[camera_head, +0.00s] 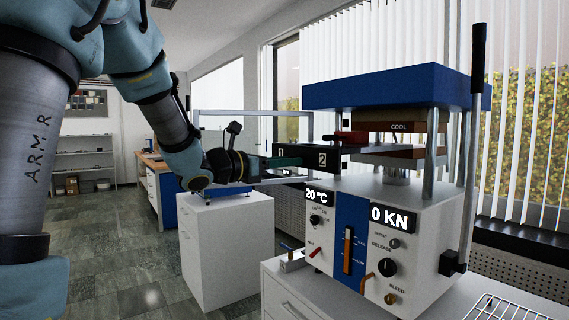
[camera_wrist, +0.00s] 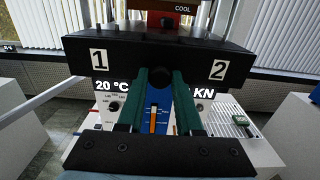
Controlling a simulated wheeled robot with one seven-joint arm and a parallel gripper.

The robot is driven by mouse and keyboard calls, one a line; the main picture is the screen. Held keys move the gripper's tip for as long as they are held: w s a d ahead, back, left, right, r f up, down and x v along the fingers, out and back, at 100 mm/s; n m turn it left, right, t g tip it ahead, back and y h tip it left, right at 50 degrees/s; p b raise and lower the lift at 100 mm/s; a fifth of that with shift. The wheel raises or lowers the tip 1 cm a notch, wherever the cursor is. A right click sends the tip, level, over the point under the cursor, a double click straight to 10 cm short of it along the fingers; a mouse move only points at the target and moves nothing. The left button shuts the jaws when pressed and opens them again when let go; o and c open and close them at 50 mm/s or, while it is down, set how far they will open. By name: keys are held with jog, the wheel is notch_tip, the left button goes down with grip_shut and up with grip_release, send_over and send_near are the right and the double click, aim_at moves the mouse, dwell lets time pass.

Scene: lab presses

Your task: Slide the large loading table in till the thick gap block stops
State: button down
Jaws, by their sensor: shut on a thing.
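The loading table is a black slab with a front face marked 1 and 2 (camera_wrist: 130,62); in the head view its face (camera_head: 302,154) stands at the press's front, between the upper and lower plates. My gripper (camera_wrist: 162,78) has its green fingers shut on a dark round handle at the middle of that face. In the head view my gripper (camera_head: 278,162) reaches the table from the left. A red block (camera_head: 350,138) with a dark part shows above the table, under the COOL plate; it also shows in the wrist view (camera_wrist: 165,20). I cannot tell whether it is the gap block.
The press (camera_head: 385,230) has a blue top (camera_head: 385,88), steel columns and a tall black lever (camera_head: 475,120) at right. It reads 20 °C and 0 KN. A wire rack (camera_head: 495,310) lies on the bench at right. A white cabinet (camera_head: 230,245) stands left.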

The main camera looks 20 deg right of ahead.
jog(key=w+d+b, duration=0.2)
jog(key=d+b, duration=0.2)
jog(key=d, duration=0.6)
jog(key=shift+d, duration=0.35)
jog(key=c, duration=0.6)
grip_release()
jog(key=a+b, duration=0.1)
jog(key=a, duration=0.2)
jog(key=s+a+b, duration=0.1)
jog(key=a, duration=0.3)
jog(key=s+a+b, duration=0.1)
jog(key=a, duration=0.2)
jog(key=shift+a, duration=0.3)
